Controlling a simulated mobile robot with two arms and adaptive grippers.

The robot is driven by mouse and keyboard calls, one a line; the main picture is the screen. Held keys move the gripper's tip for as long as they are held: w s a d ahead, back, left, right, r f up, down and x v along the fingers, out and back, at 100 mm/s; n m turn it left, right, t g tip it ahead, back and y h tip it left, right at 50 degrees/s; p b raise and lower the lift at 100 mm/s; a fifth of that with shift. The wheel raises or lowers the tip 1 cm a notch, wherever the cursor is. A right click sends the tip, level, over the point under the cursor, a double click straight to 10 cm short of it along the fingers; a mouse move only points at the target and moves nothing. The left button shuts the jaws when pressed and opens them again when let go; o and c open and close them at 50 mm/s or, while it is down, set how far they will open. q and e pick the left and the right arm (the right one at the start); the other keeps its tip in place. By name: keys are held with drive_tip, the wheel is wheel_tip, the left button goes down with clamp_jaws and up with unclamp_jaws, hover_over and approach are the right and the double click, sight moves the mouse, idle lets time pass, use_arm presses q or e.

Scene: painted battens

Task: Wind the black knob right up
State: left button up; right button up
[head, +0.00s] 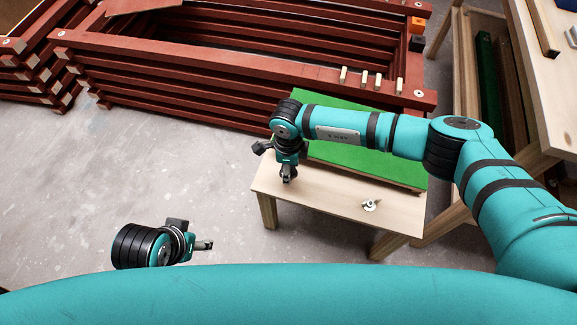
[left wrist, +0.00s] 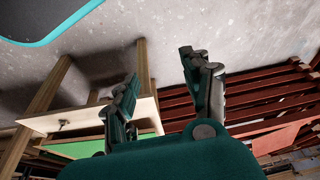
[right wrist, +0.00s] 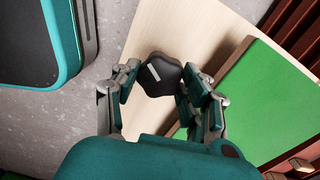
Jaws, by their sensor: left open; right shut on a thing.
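The black knob (right wrist: 160,74), a lobed dark grip with a pale bar mark on its top, shows in the right wrist view between the fingers of my right gripper (right wrist: 158,90). The fingers are shut on its sides. In the head view my right gripper (head: 288,178) points down at the left end of the low wooden bench (head: 330,200), and it hides the knob there. My left gripper (head: 205,244) is open and empty over the grey floor, left of the bench. Its spread fingers (left wrist: 160,90) show in the left wrist view.
A green panel (head: 400,170) lies on the bench behind the right gripper. A small metal fitting (head: 371,205) lies at the bench's front. Stacked red battens (head: 230,52) stand behind. A wooden table (head: 540,80) stands at right. The floor at left is clear.

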drive_tip(key=shift+m, duration=1)
drive_tip(key=m+p, duration=0.1)
drive_tip(key=m, duration=0.3)
drive_tip(key=shift+r, duration=0.1)
use_arm(q)
drive_tip(key=p+x, duration=0.1)
drive_tip(key=x, duration=0.6)
drive_tip(key=shift+s+f, duration=0.2)
drive_tip(key=shift+s, duration=0.1)
use_arm(e)
drive_tip(key=shift+m, duration=1.6)
use_arm(q)
drive_tip(key=shift+d+f, duration=0.1)
drive_tip(key=shift+d, duration=0.05)
use_arm(e)
drive_tip(key=o, duration=1.2)
wheel_tip(320, 180, up, 12)
drive_tip(key=shift+f, duration=0.1)
